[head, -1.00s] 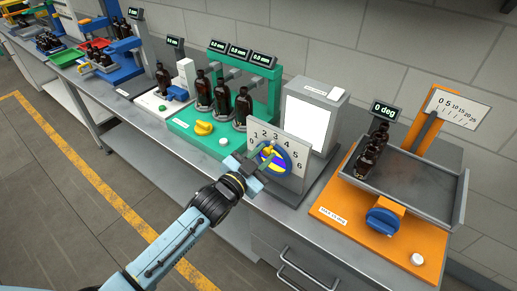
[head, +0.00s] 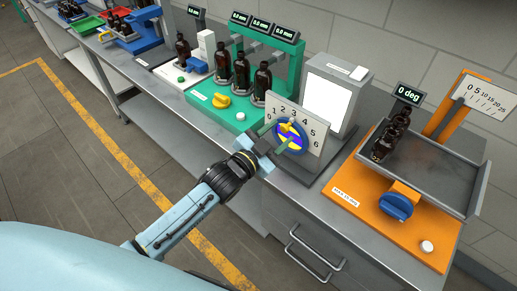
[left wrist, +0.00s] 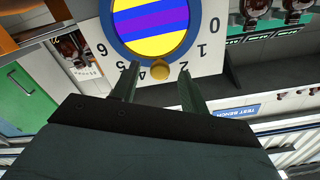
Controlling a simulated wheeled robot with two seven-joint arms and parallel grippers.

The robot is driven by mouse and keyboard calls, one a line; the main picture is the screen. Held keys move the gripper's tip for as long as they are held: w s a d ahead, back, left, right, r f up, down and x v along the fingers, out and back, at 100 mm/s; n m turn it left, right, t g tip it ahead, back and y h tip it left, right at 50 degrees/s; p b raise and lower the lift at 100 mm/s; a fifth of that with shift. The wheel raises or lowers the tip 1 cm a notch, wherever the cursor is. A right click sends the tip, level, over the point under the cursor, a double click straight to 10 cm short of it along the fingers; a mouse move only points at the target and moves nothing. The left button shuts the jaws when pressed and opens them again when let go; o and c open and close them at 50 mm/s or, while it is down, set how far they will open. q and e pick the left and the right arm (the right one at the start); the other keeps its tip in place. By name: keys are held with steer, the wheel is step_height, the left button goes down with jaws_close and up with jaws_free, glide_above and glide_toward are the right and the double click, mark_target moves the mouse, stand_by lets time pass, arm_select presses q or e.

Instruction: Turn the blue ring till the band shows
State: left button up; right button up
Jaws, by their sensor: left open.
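The blue ring (head: 278,146) stands on a white number plate (head: 313,144) marked 0 to 6. In the left wrist view, the ring (left wrist: 115,42) surrounds a disc (left wrist: 150,18) of yellow and purple stripes. A small amber knob (left wrist: 160,71) sits at the ring's edge, near the middle of the number scale. My left gripper (head: 274,141) is in front of the ring. In the left wrist view its two fingers (left wrist: 158,88) are open, one on each side of the knob, with gaps between. My right gripper is not in view.
An orange tilting stand (head: 345,202) with a blue knob (head: 396,206) and amber bottles is on the right. A green stand (head: 218,112) with bottles and a yellow knob is on the left. A grey box (head: 337,92) stands behind the plate. Floor in front of the bench is free.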

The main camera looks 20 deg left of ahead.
arm_select(q)
steer(key=b+v, duration=0.1)
steer(key=v, duration=1.1)
steer(key=shift+w, duration=0.1)
steer(key=s+a+f+n+g+y+b, duration=0.1)
steer(key=s+a+f+g+y+b, duration=0.15)
steer(key=f, duration=0.95)
steer(key=s+a+f+n+g+y+b, duration=0.1)
steer(key=s+f+n+g, duration=0.2)
steer(key=f, duration=1)
steer(key=s+a+f+g+y+b, duration=0.15)
steer(key=s+f, duration=0.25)
steer(key=f, duration=0.8)
steer(key=s+f+n+g+b, duration=0.1)
steer(key=s+f+g, duration=0.3)
steer(key=s+f, duration=0.6)
steer(key=s+a+f+n+g+y+b, duration=0.1)
steer(key=s+f+g+b, duration=0.3)
steer(key=s+f, duration=0.7)
steer(key=s+g, duration=0.1)
steer(key=s, duration=0.5)
steer(key=shift+a+n, duration=0.3)
steer(key=shift+c, duration=0.8)
